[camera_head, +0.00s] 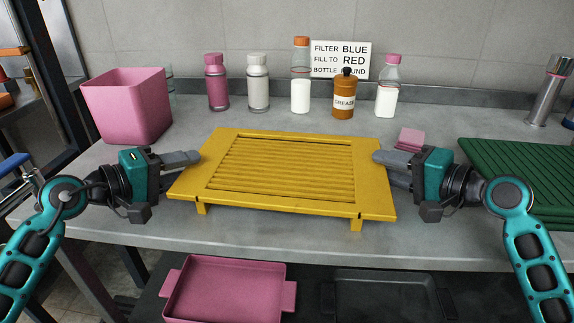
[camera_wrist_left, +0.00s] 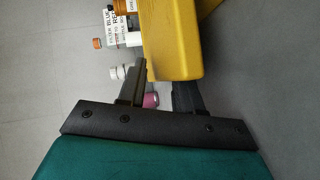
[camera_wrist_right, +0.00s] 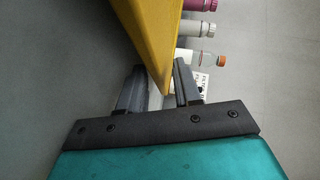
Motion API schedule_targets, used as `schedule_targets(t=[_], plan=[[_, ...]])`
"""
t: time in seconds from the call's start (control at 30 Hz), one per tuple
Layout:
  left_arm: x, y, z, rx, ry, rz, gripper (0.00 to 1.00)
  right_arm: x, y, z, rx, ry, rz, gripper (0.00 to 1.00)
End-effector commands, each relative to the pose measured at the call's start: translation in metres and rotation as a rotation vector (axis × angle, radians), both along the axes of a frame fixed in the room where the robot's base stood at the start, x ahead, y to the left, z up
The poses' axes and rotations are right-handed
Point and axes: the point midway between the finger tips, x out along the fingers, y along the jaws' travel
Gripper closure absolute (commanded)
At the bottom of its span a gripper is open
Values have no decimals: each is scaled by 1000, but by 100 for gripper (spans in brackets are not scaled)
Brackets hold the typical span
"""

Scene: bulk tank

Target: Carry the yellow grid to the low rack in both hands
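The yellow grid (camera_head: 282,207), a slatted panel on short legs, is level at the middle of the grey counter. I cannot tell whether its legs touch the counter. My left gripper (camera_head: 196,157) is at its left edge, with one finger over it and one under it; its end also shows in the left wrist view (camera_wrist_left: 175,50). My right gripper (camera_head: 380,159) is on the right edge in the same way, and the right wrist view shows the grid corner (camera_wrist_right: 158,50) between the fingers. Both look closed on it. No rack is clearly identifiable; a dark low surface (camera_head: 310,285) lies below the counter.
A pink bin (camera_head: 128,108) stands at left. Several bottles, including an orange-brown grease bottle (camera_head: 344,98), and a sign (camera_head: 340,52) line the back. Pink pads (camera_head: 410,138) and a green ribbed board (camera_head: 520,165) are at right. A pink tray (camera_head: 225,290) and black tray (camera_head: 385,297) are below.

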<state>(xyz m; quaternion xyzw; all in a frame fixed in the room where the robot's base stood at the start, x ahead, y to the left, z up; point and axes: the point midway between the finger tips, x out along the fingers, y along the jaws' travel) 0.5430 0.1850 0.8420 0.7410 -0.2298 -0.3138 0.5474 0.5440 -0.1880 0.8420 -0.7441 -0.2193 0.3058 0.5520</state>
Motion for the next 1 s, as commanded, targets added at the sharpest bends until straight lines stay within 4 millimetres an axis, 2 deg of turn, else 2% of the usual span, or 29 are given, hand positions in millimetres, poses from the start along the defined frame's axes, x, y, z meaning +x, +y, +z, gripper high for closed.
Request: schedule_targets(t=[0.37,0.7,1.0], plan=[[3,-3,-1,1,0,-1,66,2,2,-1,-1,1,1,67],[3,-3,0,0,-1,0,98,2,2,-1,-1,1,1,99],[3,-3,-1,2,0,-1,100,2,2,-1,-2,1,2,100]])
